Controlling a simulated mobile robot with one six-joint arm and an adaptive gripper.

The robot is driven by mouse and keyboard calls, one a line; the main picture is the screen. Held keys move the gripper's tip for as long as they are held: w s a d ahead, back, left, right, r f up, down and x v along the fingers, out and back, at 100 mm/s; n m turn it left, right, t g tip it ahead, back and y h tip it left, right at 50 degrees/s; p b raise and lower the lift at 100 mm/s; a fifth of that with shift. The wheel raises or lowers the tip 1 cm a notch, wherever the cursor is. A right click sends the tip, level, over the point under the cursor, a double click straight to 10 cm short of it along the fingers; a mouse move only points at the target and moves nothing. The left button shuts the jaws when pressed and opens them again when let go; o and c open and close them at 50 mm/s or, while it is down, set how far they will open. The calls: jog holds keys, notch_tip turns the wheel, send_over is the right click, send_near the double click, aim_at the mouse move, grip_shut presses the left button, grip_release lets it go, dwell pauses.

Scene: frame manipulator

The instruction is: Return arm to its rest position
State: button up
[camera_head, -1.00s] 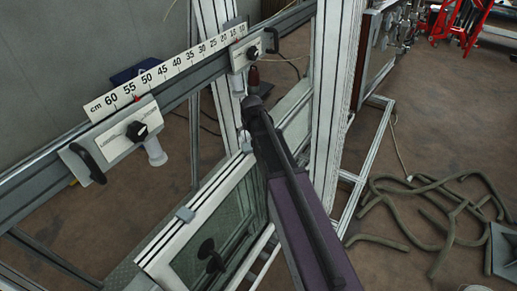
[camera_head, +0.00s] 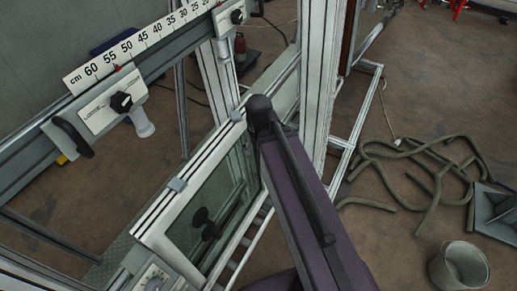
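My arm's dark purple and black link reaches up from the bottom edge to the middle of the head view. It lies in front of the right end of a framed window panel. My gripper does not show in this view, so I cannot see whether it holds anything.
A metal frame with a cm ruler (camera_head: 136,44) and a clamp block with a black knob (camera_head: 121,102) stands at left. A window panel with a black handle (camera_head: 207,226) is close left of my arm. Hoses (camera_head: 430,178) and a bucket (camera_head: 459,267) lie on the floor at right.

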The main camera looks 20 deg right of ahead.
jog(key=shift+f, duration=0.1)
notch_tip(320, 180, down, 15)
jog(key=b, duration=1.4)
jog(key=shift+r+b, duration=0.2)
jog(key=shift+b, duration=0.2)
